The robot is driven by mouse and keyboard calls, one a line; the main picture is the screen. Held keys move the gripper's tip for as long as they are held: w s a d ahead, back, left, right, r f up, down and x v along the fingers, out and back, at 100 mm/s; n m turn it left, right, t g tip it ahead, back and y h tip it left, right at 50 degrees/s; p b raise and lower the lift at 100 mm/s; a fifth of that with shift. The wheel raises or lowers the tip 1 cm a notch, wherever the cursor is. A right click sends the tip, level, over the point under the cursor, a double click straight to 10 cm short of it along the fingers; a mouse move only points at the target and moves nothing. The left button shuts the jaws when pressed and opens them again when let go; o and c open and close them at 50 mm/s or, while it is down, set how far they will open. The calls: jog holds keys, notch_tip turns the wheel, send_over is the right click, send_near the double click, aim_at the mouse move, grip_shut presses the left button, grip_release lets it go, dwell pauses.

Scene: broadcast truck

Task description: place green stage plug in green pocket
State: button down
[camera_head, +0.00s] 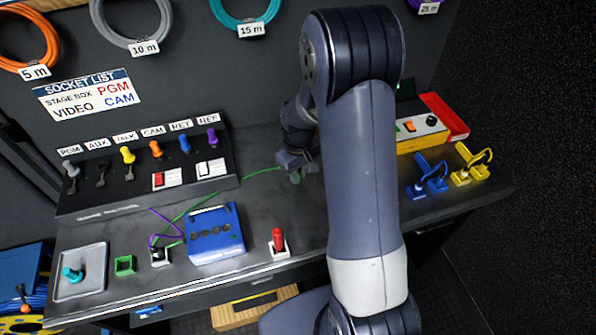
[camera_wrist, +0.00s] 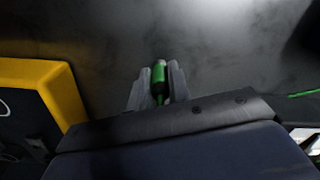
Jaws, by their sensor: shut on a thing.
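My gripper (camera_head: 297,163) is shut on the green stage plug (camera_head: 296,177), above the back middle of the desk. In the wrist view the green plug (camera_wrist: 159,82) sits between the two grey fingers of my gripper (camera_wrist: 158,88), with its pale tip beyond them. A thin green cable (camera_head: 206,197) runs across the desk toward the plug. The green pocket (camera_head: 124,265) is a small square green holder at the front left of the desk, well left of my gripper. Its opening looks empty.
A blue box (camera_head: 215,233) stands between my gripper and the green pocket. A white holder (camera_head: 159,256) with purple cable, a red plug (camera_head: 278,241) and a tray with a teal plug (camera_head: 73,273) line the front edge. A patch panel (camera_head: 150,170) stands at back left.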

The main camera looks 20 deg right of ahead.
jog(key=shift+f, duration=0.2)
jog(key=c, duration=1.3)
grip_release()
